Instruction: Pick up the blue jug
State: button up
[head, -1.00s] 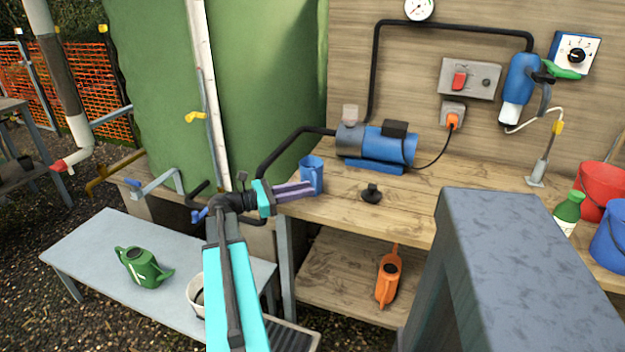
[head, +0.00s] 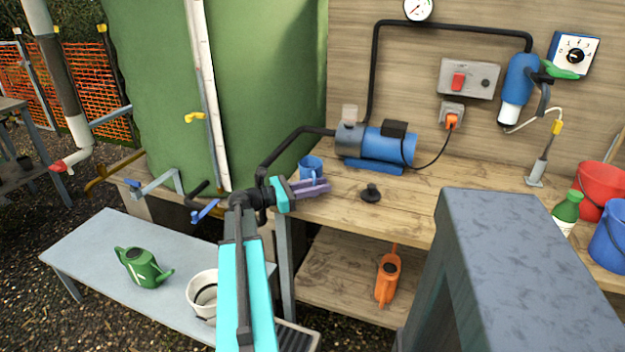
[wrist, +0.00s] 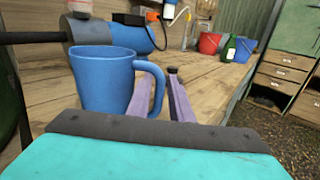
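The blue jug (head: 310,164) stands upright near the front left edge of the wooden bench. Its lower part is hidden behind my gripper in the head view. My gripper (head: 318,187) is open at the jug's near right side. In the wrist view the jug (wrist: 103,84) fills the left, with its handle towards the right. The two purple fingers of my gripper (wrist: 160,92) are apart, with the handle's outer bar appearing between them. One finger shows at the handle's opening and the other stands right of the handle. I cannot tell whether either finger touches it.
The blue pump (head: 388,145) sits behind the jug, with a black hose (head: 290,145) running left. A small black knob-like piece (head: 371,193) is to the right on the bench (head: 420,195). A grey block (head: 530,240) stands at the front right.

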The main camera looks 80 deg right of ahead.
jog(key=shift+x, duration=1.4)
grip_shut()
